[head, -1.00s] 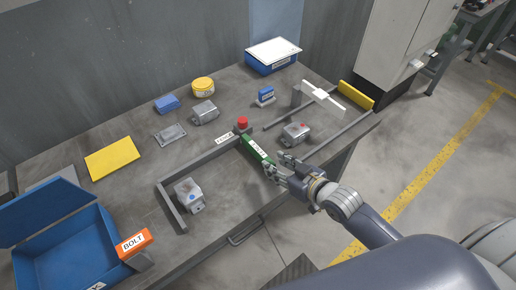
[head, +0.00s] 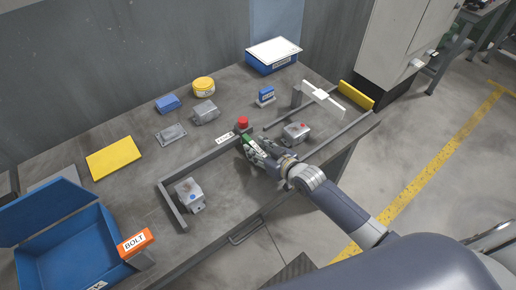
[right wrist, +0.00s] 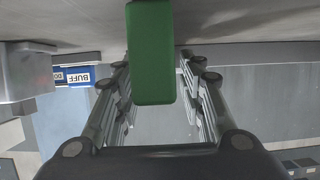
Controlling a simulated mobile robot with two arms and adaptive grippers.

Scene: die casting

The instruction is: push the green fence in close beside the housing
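The green fence (head: 246,139) is a narrow green bar with a white label. It lies on the workbench, angled off the end of the grey rail, its near part covered by my right gripper (head: 258,149). In the right wrist view the fence's green end (right wrist: 151,60) stands between the two spread fingers (right wrist: 152,75), with a slim gap at least on the right. Contact at the fingertips is hard to see. A grey housing with a blue dot (head: 189,195) sits left of the fence, inside the rail corner. Another grey housing with a red dot (head: 296,132) sits to its right. My left gripper is out of view.
The grey L-shaped rail (head: 172,208) bounds the left housing. A red button (head: 243,122) stands behind the fence. A blue bin (head: 70,248) and an orange BOLT sign (head: 134,243) are at the front left. Bench room is clear between the left housing and the fence.

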